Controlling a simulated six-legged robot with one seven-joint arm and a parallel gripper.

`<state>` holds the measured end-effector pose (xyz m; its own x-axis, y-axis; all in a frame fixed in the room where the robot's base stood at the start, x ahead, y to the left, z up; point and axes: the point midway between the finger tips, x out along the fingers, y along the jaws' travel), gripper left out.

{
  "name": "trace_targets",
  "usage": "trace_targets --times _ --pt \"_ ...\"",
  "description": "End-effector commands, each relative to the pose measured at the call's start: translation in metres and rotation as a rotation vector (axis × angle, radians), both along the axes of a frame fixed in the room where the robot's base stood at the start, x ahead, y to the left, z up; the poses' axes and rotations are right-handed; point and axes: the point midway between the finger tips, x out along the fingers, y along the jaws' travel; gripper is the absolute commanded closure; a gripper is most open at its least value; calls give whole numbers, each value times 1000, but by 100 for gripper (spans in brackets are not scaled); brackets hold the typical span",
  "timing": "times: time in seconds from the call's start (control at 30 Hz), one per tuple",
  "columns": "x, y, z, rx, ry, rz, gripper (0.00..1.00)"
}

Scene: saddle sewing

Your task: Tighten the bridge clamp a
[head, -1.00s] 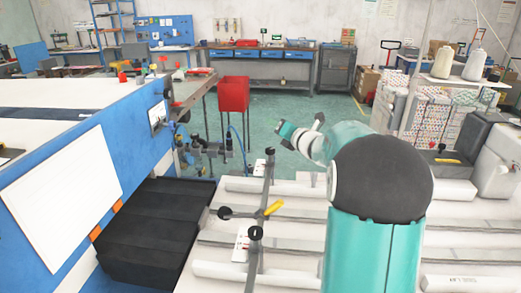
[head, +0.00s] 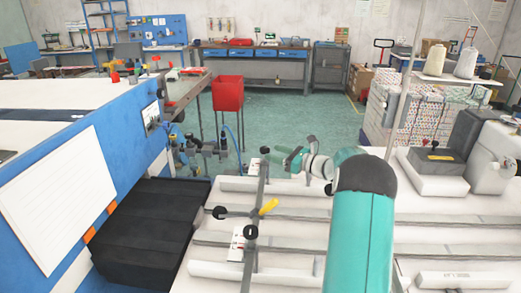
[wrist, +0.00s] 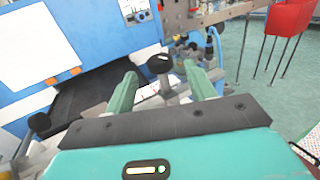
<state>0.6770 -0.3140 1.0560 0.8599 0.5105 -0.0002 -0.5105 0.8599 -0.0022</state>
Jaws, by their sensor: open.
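The bridge clamp is a grey bar (head: 257,190) lying across the white table, with black round knobs and a yellow lever (head: 268,207). Its far knob (head: 264,150) stands at the bar's far end. My gripper (head: 281,158) is just right of the far knob. In the wrist view a black knob (wrist: 160,64) shows between the two open green fingers of my gripper (wrist: 160,72). I cannot tell whether either finger touches it. No label marks which part is a.
A blue panel machine (head: 75,170) and black bellows (head: 150,235) are on the left. A red bin (head: 227,95) stands beyond.

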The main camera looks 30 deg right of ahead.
Motion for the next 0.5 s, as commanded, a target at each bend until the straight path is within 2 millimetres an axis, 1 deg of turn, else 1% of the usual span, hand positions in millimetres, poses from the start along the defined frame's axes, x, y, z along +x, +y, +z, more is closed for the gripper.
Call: trace_targets --times 0.03,0.2,0.33,0.5 --pt "9 6 -1 1 0 3 45" --pt "37 23 0 1 0 2 45" --pt "52 30 -1 2 1 0 45" --pt "60 36 0 1 0 -1 45"
